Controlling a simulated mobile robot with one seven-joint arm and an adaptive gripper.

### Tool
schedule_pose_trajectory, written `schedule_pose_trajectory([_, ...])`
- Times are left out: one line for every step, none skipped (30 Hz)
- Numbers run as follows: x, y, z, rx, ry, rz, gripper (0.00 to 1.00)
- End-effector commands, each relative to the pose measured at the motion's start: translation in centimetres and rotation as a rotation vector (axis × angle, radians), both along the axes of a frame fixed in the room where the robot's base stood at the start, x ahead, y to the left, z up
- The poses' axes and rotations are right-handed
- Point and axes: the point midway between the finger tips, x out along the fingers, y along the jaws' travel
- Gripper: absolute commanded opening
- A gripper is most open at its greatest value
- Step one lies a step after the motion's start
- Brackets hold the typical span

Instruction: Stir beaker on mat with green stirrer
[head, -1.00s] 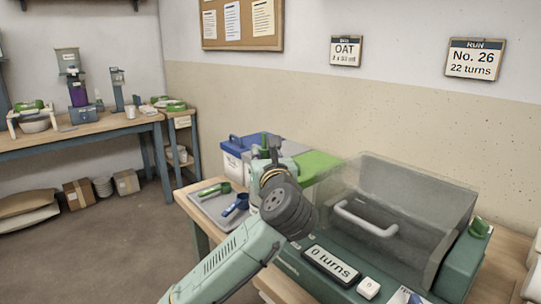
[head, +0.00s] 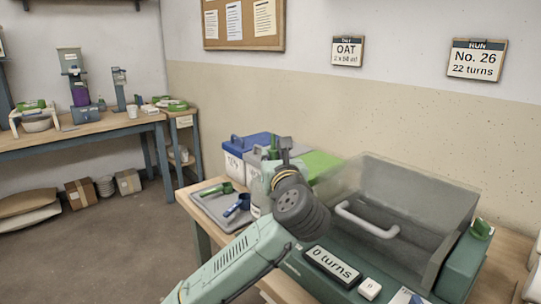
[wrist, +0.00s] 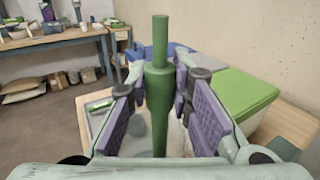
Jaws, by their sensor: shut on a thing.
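My gripper (wrist: 158,98) is shut on the green stirrer (wrist: 159,58), a thick upright rod between the purple finger pads. In the head view the stirrer's green top (head: 273,148) shows just above my wrist, in front of the buckets. The stirrer's lower end is hidden behind my gripper body. I cannot make out the beaker or the mat clearly; my arm and gripper cover the table area below the stirrer.
A grey tray (head: 213,211) holds a green scoop (head: 216,191) and a blue scoop (head: 238,205). A blue-lidded bucket (head: 234,165) and a green-lidded bucket (head: 322,161) stand behind. A machine with a clear guard (head: 410,190) and "0 turns" display (head: 333,265) is to the right.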

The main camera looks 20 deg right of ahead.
Motion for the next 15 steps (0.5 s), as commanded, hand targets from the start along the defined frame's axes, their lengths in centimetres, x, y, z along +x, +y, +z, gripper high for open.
schedule_pose_trajectory([0.0, 0.0, 0.1, 0.0, -0.001, 0.0, 0.0])
schedule_pose_trajectory([0.0, 0.0, 0.1, 0.0, -0.001, 0.0, 0.0])
schedule_pose_trajectory([0.0, 0.0, 0.1, 0.0, -0.001, 0.0, 0.0])
schedule_pose_trajectory([0.0, 0.0, 0.1, 0.0, -0.001, 0.0, 0.0])
schedule_pose_trajectory([0.0, 0.1, 0.1, 0.0, -0.001, 0.001, 0.0])
schedule_pose_trajectory([0.1, 0.2, 0.1, 0.0, -0.001, 0.001, 0.0])
schedule_pose_trajectory([0.1, 0.3, 0.0, 0.0, -0.001, 0.001, 0.0])
schedule_pose_trajectory([0.2, 0.5, 0.0, 0.0, -0.001, 0.002, 0.0])
schedule_pose_trajectory([0.3, 0.7, 0.0, 0.0, -0.002, 0.002, 0.0])
schedule_pose_trajectory([0.4, 0.9, 0.1, 0.0, -0.002, 0.002, 0.0])
schedule_pose_trajectory([0.5, 1.1, 0.1, 0.0, -0.002, 0.002, 0.0])
schedule_pose_trajectory([0.7, 1.4, 0.0, 0.0, -0.002, 0.002, 0.0])
schedule_pose_trajectory([0.8, 1.7, 0.0, 0.0, -0.001, 0.002, 0.0])
schedule_pose_trajectory([0.8, 1.8, 0.0, 0.0, -0.001, 0.002, 0.0])
schedule_pose_trajectory([0.9, 2.0, 0.0, 0.0, -0.001, 0.002, 0.0])
